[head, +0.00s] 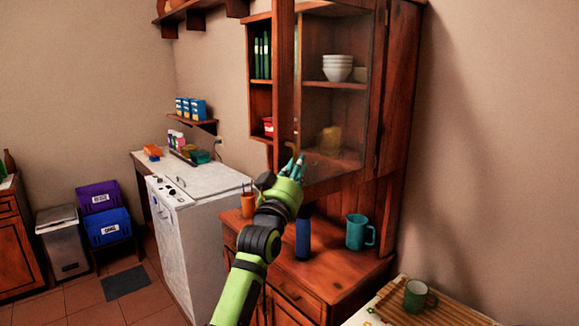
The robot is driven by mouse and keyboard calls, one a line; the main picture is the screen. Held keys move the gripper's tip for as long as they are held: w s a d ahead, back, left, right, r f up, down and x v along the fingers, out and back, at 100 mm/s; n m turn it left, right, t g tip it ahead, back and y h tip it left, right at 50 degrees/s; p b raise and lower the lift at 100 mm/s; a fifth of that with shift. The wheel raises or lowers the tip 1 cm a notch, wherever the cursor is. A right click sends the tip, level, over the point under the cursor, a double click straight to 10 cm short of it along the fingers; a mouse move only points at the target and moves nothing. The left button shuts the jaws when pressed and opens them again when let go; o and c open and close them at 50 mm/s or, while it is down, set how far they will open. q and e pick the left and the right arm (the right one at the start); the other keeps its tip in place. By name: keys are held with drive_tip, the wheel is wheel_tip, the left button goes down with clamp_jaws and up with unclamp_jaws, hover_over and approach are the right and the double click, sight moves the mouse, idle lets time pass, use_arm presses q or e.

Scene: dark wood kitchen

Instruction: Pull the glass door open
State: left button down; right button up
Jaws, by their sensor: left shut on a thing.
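The glass door (337,118) is the framed pane on the upper part of the wooden cupboard, with bowls showing behind it. Its wooden left stile (284,90) stands beside narrow open shelves. My left gripper (294,166), green with teal fingers, reaches up to the lower left edge of the door. Its fingers are shut on the door's handle, which they mostly hide. I cannot tell for sure whether the door stands slightly ajar. My right gripper is out of view.
Below the door, a blue bottle (303,238), a teal mug (360,232) and an orange cup (248,206) stand on the cupboard's counter. A green mug (416,295) sits on a mat at the lower right. A white appliance (187,232) stands to the left.

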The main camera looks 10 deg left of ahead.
use_arm(q)
drive_tip(key=shift+d+r, duration=0.1)
drive_tip(key=shift+r, duration=0.1)
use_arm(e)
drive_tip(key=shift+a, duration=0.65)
use_arm(q)
drive_tip(key=c, duration=1.5)
unclamp_jaws()
drive_tip(key=shift+o, duration=0.2)
drive_tip(key=v, duration=1.2)
drive_tip(key=shift+d+f, duration=0.15)
drive_tip(key=shift+d, duration=0.1)
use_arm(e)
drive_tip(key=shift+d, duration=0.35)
